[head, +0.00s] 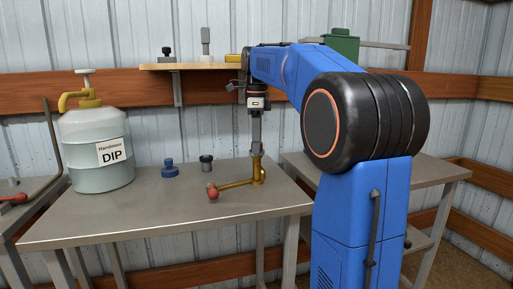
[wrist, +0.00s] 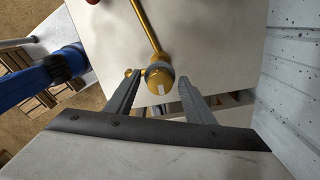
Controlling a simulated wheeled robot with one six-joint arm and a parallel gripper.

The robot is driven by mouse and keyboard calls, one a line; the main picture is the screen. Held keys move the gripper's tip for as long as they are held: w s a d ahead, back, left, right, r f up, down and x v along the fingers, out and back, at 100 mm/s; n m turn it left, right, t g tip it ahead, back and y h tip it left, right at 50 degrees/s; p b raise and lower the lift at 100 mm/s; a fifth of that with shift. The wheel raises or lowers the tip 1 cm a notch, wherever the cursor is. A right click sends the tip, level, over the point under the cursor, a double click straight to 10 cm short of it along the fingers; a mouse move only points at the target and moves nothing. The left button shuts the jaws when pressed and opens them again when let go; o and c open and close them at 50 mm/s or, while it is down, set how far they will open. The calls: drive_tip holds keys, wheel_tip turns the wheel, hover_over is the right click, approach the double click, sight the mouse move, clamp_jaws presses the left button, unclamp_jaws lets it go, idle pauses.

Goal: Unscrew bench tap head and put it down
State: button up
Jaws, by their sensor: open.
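The brass bench tap (head: 258,172) stands upright near the right end of the metal bench, its long brass arm reaching left to a red knob (head: 213,193). In the wrist view the round top of the tap (wrist: 161,84) has a pale mark and a grey part beside it, with the brass arm (wrist: 147,25) running up. My gripper (head: 257,149) points straight down right above the tap. In the wrist view its two fingers are open, one on either side of the tap's top, with a visible gap at the right finger. Whether the left finger touches is unclear.
The metal bench (head: 120,217) also holds a dip jug (head: 95,150) at left, a blue knobbed piece (head: 170,169) and a dark cup-shaped piece (head: 206,163). A wooden shelf (head: 190,67) with small items hangs behind. The bench's front left is clear.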

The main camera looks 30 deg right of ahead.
clamp_jaws()
drive_tip(key=n, duration=0.7)
drive_tip(key=shift+n, duration=0.4)
drive_tip(key=n, duration=0.3)
drive_tip(key=shift+n, duration=0.4)
